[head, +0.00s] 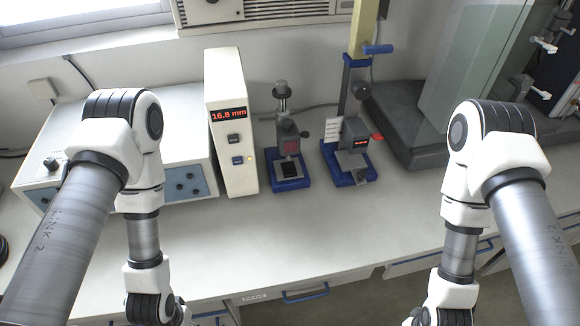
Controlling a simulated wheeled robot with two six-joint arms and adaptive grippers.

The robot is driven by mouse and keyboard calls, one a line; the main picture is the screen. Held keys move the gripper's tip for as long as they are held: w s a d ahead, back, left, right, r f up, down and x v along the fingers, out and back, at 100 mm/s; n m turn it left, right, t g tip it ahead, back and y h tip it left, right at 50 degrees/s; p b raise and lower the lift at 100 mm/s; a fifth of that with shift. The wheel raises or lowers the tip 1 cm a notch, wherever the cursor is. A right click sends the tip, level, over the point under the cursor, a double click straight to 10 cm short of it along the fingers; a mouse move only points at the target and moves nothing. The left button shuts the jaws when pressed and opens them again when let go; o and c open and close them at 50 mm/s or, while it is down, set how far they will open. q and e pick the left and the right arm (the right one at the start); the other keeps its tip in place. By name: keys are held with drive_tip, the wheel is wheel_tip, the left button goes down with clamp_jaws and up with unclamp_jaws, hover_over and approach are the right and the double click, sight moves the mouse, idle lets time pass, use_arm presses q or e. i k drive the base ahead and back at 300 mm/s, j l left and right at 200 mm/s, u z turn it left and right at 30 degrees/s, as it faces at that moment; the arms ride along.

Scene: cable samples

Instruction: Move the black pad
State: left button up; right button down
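A small black pad (289,169) lies on the blue base (290,184) of the left measuring stand, below its dark gauge head (288,138). The pad looks flat and dark, and its rear part may be hidden by the gauge head. Both of my arms come in from the sides and bend down toward the bottom edge of the head view. The grippers are out of the picture below, so what they hold cannot be seen. Neither arm is near the pad.
A second blue-based stand (350,175) is right of the first. A tall white display unit (231,125) reading 16.8 mm stands to the left, beside a wide grey-white instrument (185,130). A glass-sided device (455,75) stands back right. The bench front (300,235) is clear.

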sight(289, 169)
drive_tip(key=i+l, duration=0.6)
drive_tip(key=l, duration=0.15)
drive_tip(key=i+l+z, duration=0.1)
drive_tip(key=i+l, duration=0.5)
drive_tip(key=l, duration=0.15)
